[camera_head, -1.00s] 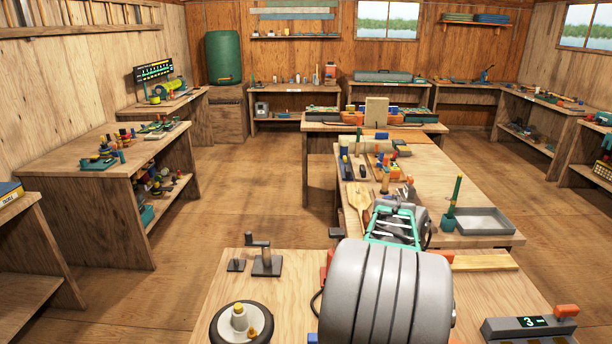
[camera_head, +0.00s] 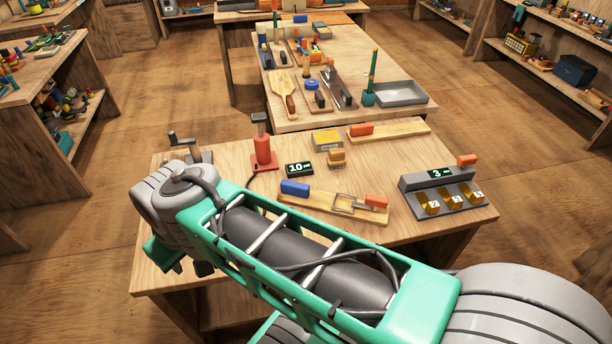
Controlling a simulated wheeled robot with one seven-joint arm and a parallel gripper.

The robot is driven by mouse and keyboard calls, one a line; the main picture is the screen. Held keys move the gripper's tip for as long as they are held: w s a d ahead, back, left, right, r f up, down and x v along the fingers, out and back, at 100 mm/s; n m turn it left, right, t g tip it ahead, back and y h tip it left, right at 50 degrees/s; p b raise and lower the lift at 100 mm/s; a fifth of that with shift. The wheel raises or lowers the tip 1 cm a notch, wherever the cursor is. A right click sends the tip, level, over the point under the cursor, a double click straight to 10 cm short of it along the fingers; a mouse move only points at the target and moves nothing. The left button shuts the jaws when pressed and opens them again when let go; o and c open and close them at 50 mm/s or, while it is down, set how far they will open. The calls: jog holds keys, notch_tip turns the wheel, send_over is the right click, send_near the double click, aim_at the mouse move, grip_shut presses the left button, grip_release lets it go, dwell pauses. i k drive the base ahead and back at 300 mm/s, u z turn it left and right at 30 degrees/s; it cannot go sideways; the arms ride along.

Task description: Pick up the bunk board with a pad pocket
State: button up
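Two long pale wooden boards lie on the near bench, and I cannot tell for sure which one is the bunk board. One board (camera_head: 322,203) lies near the middle, with a blue block on its left end, an orange block on its right end and a metal frame on top. The other board (camera_head: 402,129) lies at the far right edge with an orange-red block at its left end; no pocket can be made out on it. My green and grey arm crosses the foreground to the left.
On the near bench (camera_head: 225,165) stand a red jack-like stand (camera_head: 263,150), a small display reading 10 (camera_head: 299,169), a yellow-topped box (camera_head: 327,140) and a grey unit with a display (camera_head: 440,190). A grey tray (camera_head: 401,93) stands on the bench behind.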

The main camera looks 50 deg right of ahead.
aim_at(295, 193)
jog(key=z, duration=0.05)
jog(key=k, duration=0.5)
jog(key=z, duration=0.15)
